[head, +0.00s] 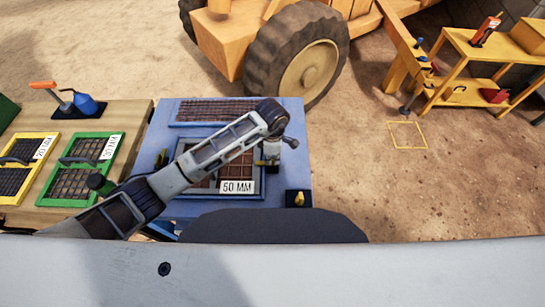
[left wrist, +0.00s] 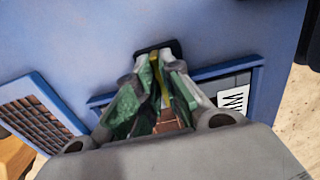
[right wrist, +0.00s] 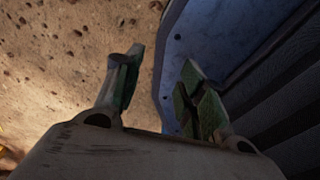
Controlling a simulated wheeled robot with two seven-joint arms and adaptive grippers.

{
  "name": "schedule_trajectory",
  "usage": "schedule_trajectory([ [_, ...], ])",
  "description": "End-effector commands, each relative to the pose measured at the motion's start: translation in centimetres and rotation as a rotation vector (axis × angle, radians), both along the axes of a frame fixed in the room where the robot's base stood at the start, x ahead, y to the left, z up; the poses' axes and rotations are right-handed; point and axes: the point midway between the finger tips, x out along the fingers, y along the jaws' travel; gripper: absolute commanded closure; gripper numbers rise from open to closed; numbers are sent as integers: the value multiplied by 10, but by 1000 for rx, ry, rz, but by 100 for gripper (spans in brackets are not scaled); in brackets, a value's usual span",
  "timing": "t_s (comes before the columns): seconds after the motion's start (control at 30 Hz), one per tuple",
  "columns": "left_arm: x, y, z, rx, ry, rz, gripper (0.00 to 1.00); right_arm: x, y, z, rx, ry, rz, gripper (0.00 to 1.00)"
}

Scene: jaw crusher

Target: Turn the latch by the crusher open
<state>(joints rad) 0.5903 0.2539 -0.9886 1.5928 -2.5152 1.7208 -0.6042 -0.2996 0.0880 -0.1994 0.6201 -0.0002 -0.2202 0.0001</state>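The latch (left wrist: 161,82) is a yellow lever on a dark plate on the blue crusher (head: 167,130); it shows between the green-padded fingers in the left wrist view. My left gripper (left wrist: 160,72) points down at it, its fingers close on both sides of the lever and looking closed on it. In the head view my left gripper (head: 268,162) is over the right part of the crusher top, largely hiding this latch. My right gripper (right wrist: 163,62) is open and empty, over the ground beside a blue surface.
A screen with a 50 MM label (head: 237,187) lies in the crusher top. Another yellow lever (head: 299,199) sits on a dark plate at the front right corner. A wooden table (head: 40,195) with yellow and green screens stands left. A wheeled machine (head: 297,55) is behind; sandy ground lies right.

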Motion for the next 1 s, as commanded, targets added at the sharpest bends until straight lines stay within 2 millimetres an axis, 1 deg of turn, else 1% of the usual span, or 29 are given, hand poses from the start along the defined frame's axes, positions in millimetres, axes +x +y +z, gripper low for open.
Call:
schedule_trajectory([
  [0.27, 0, 0, 0, 0, 0, 1, 100, 0, 3, 0, 3, 0, -2, 60],
  [0.6, 1, 0, 1, 0, -1, 53, 100, 0, 13, -1, 14, 0, -5, 60],
  [0.83, 1, 1, 0, 1, -1, 150, 100, 0, 9, -3, 10, -1, -3, 60],
  [1.0, 1, 1, 0, 1, -2, 249, 100, 0, 1, -5, 1, -1, -1, 60],
])
